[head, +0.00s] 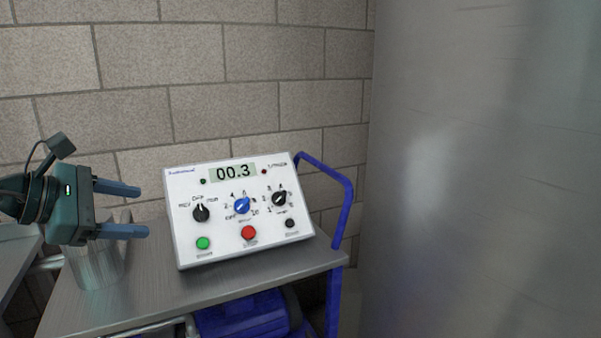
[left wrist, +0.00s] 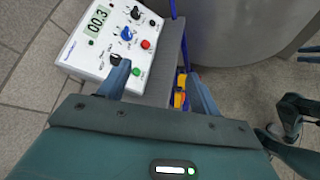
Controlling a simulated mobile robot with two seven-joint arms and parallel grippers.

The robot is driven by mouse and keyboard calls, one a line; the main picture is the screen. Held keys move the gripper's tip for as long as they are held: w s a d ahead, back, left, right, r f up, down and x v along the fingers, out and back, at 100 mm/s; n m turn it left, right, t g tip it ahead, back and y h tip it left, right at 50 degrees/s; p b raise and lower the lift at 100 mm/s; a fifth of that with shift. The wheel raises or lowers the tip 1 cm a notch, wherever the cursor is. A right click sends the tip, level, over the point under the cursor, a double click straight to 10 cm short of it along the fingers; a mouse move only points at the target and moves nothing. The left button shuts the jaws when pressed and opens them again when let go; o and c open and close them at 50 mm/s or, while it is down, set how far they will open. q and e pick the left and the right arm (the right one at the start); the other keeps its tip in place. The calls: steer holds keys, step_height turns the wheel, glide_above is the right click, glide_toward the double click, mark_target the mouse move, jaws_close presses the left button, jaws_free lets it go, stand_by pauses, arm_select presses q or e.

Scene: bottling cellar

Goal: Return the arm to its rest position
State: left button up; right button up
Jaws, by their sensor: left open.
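My left gripper (head: 134,210) comes in from the left in the head view. Its two blue fingers are apart with nothing between them. It hangs above a metal cylinder on the cart and to the left of the white control box (head: 240,212). In the left wrist view the fingers (left wrist: 160,85) are also spread, and the control box (left wrist: 103,40) lies beyond them at upper left. The box display reads 00.3, with a blue knob, black knobs and red and green buttons below it. My right gripper does not show clearly.
The box stands on a grey metal cart (head: 150,292) with a blue handle (head: 336,185). A metal cylinder (head: 93,265) stands on the cart below the gripper. A blue object (head: 243,316) sits under the top. A large steel tank (head: 480,170) fills the right; a block wall (head: 190,80) is behind.

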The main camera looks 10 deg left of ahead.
arm_select(q)
steer(key=d+f+n+t+h+p, duration=0.4)
steer(key=d+f+n+h+p, duration=0.25)
steer(key=d+n, duration=0.85)
steer(key=s+d+f+n+g+y+p, duration=0.1)
steer(key=s+f+n+y+p, duration=0.2)
steer(key=s+f+n, duration=0.6)
steer(key=s+d+f+n+g+y+p, duration=0.1)
steer(key=s+f+n+g+y+p, duration=0.1)
steer(key=s+f+n+y, duration=0.5)
step_height(320, 180, down, 6)
steer(key=s+n+p, duration=0.1)
steer(key=n, duration=1.4)
steer(key=shift+s+d+n+p, duration=0.3)
steer(key=shift+s+d, duration=0.05)
steer(key=shift+d, duration=0.05)
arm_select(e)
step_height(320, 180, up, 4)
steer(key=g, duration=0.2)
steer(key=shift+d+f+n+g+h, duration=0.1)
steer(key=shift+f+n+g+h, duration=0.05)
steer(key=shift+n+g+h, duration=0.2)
arm_select(q)
steer(key=shift+y, duration=0.25)
